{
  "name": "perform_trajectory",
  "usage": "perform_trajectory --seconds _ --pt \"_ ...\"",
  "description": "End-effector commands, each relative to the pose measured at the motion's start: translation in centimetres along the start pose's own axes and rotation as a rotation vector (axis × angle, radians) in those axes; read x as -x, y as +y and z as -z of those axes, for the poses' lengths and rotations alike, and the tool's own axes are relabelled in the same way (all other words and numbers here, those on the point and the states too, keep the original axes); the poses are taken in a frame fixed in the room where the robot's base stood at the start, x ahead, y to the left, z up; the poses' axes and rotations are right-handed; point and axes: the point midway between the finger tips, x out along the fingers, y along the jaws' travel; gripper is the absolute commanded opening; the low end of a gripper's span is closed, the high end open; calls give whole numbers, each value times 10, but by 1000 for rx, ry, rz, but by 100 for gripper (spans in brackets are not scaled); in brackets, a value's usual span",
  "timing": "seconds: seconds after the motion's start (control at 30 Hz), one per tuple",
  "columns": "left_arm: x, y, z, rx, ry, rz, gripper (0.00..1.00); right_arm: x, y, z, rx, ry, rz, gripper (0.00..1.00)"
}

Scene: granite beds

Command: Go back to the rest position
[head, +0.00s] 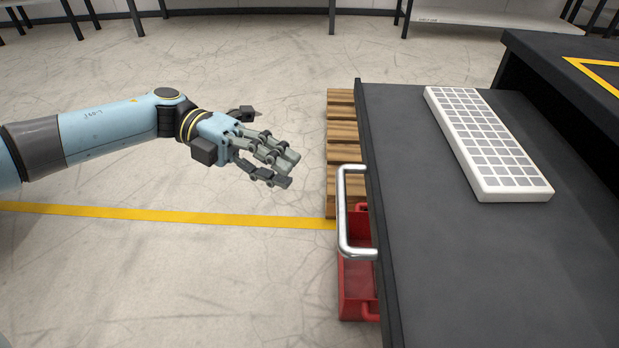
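My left gripper (274,146) is at the end of the light blue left arm, over the pale floor and to the left of the dark cart. Its grey fingers are spread, with one dark finger apart from the others, and nothing shows between them. It is apart from the cart's silver handle. My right gripper is not in view.
The dark cart top (430,240) has a silver handle (343,215) on its left edge and a white gridded tray (485,145) on it. A red crate (352,285) and a wooden pallet (341,150) show beside and below the cart. A black bench (570,85) stands at right. Floor around my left arm is clear.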

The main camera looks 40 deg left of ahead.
Motion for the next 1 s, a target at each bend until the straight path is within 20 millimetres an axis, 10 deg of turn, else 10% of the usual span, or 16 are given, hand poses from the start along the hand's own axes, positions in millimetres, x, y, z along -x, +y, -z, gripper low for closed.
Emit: perform_trajectory --seconds 0.73,1.0 --pt "14 0 0 0 0 1 25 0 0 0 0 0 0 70" --pt "-8 -16 25 171 -110 159 25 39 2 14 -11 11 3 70"
